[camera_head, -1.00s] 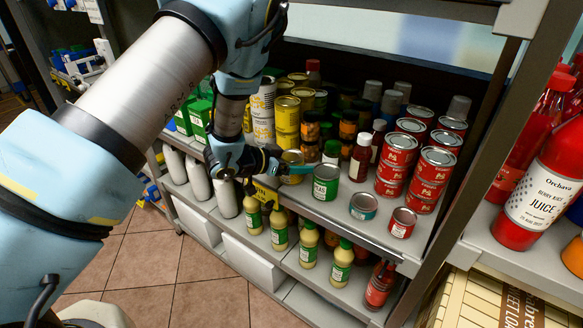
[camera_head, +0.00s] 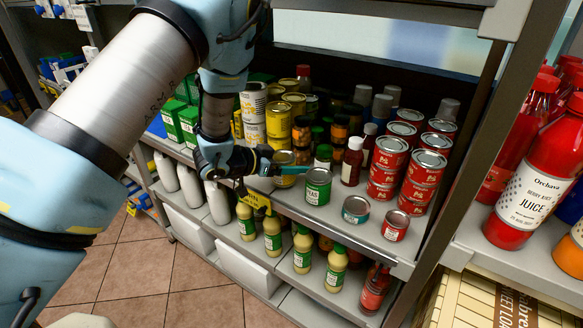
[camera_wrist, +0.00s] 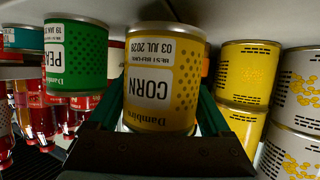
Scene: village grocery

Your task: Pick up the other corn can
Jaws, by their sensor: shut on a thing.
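The corn can (camera_wrist: 165,78) is yellow with a white label and fills the middle of the wrist view, where the lettering appears upside down. My gripper (camera_wrist: 160,115) has its green fingers on both sides of it, shut on it. In the head view my gripper (camera_head: 268,168) is at the front of the middle shelf, and the corn can (camera_head: 285,157) shows only partly behind the fingers. I cannot tell whether the can is clear of the shelf.
A green peas can (camera_head: 318,187) stands close to the right of the held can. Stacked yellow cans (camera_head: 278,121) are behind it. A teal can (camera_head: 356,210), a small red can (camera_head: 395,225) and stacked red cans (camera_head: 388,165) stand farther right.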

